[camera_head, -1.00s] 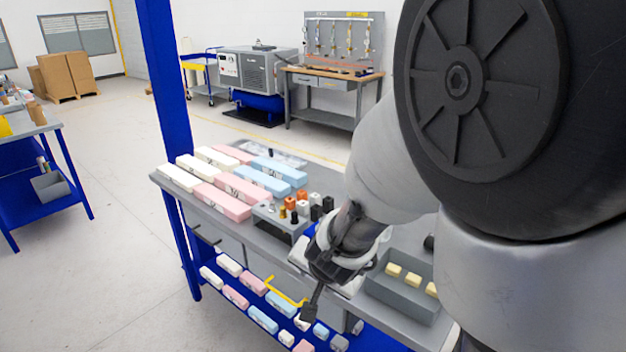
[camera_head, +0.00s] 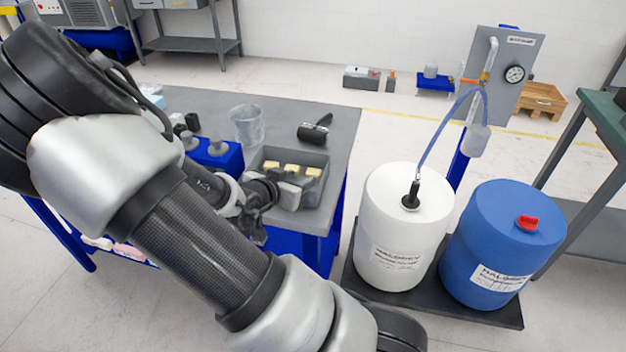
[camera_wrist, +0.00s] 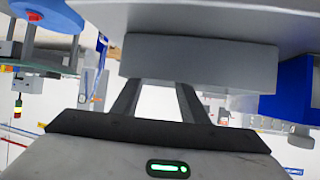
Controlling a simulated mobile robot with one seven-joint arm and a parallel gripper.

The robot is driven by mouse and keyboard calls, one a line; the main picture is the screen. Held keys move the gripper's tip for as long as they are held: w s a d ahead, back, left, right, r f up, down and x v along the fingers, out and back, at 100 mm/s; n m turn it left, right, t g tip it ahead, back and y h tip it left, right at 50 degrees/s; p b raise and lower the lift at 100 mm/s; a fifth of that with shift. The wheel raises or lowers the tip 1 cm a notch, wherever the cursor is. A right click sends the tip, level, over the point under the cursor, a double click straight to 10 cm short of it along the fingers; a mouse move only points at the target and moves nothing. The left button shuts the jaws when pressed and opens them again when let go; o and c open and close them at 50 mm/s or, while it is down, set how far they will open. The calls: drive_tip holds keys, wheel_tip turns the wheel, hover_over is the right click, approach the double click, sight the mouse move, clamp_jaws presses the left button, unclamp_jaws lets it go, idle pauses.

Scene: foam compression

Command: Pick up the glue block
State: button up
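Three pale yellow blocks, which look like glue blocks (camera_head: 291,169), sit in a row along the back part of an open grey tray (camera_head: 327,190). The tray stands at the front right corner of the grey table. My gripper (camera_head: 290,190) is low at the tray's near side, in front of the blocks. In the wrist view, the two dark fingers (camera_wrist: 160,85) stand apart with a clear gap between them. Their tips meet or pass behind the grey tray wall (camera_wrist: 200,65), so the tips are hidden. No block is visible between the fingers.
A blue holder (camera_head: 216,154) and a clear beaker (camera_head: 246,125) stand left of the tray. A black roller (camera_head: 314,130) lies behind it. A white drum (camera_head: 404,235) and a blue drum (camera_head: 505,240) stand right of the table. The table is clear behind the beaker.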

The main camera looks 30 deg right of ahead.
drive_tip(key=b+x, duration=0.1)
drive_tip(key=x, duration=0.6)
drive_tip(key=shift+w+d+r+b, duration=0.1)
drive_tip(key=shift+d+r+b, duration=0.05)
drive_tip(key=shift+d+b, duration=0.2)
drive_tip(key=c, duration=0.9)
